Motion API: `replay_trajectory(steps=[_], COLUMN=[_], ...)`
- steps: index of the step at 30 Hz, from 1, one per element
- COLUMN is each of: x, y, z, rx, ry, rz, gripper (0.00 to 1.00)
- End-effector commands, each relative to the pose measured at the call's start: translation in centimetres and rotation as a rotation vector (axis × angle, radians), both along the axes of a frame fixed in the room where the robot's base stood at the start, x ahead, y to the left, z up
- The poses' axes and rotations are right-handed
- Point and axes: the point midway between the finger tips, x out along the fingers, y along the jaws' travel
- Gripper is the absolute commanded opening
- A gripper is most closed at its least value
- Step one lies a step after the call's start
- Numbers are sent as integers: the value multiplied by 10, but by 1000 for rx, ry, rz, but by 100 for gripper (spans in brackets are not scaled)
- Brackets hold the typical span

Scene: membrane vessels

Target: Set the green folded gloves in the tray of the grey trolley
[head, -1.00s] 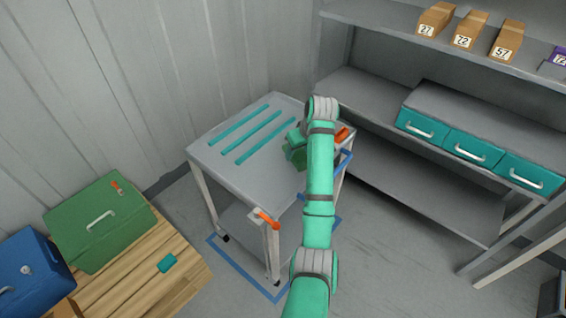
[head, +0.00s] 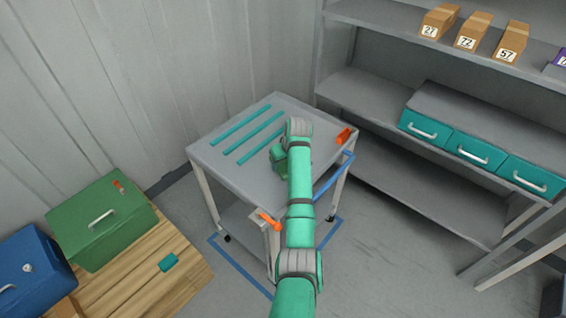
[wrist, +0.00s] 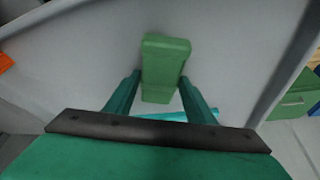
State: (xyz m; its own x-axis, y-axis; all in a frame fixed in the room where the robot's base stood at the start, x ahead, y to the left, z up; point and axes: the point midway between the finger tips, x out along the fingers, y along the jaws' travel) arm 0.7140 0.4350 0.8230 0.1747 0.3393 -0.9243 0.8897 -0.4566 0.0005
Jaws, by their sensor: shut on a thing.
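The green folded gloves (wrist: 163,65) show in the wrist view as a green block between the two teal fingers of my gripper (wrist: 159,80), which is shut on them. The grey trolley (head: 207,155) stands at the middle of the head view, and its grey tray top also fills much of the wrist view (wrist: 85,55). My gripper is over the trolley top. In the head view my arm hides most of the gripper and the gloves. I cannot tell whether the gloves touch the tray surface.
Teal strips (head: 246,131) lie on the trolley top, left of my arm. An orange piece (head: 343,137) is at its right edge. A grey shelf (head: 385,88) with teal drawers (head: 425,130) stands to the right. A green case (head: 103,225) and a blue case (head: 30,272) are at lower left.

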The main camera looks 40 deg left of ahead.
Motion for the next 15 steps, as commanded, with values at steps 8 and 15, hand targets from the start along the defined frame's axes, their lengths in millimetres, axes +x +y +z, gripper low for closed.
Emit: replay_trajectory(steps=[8,15], x=[-5,-3], y=[8,4], z=[-1,-2], rx=[0,0], ry=[0,0], rz=[12,7], gripper=[27,68])
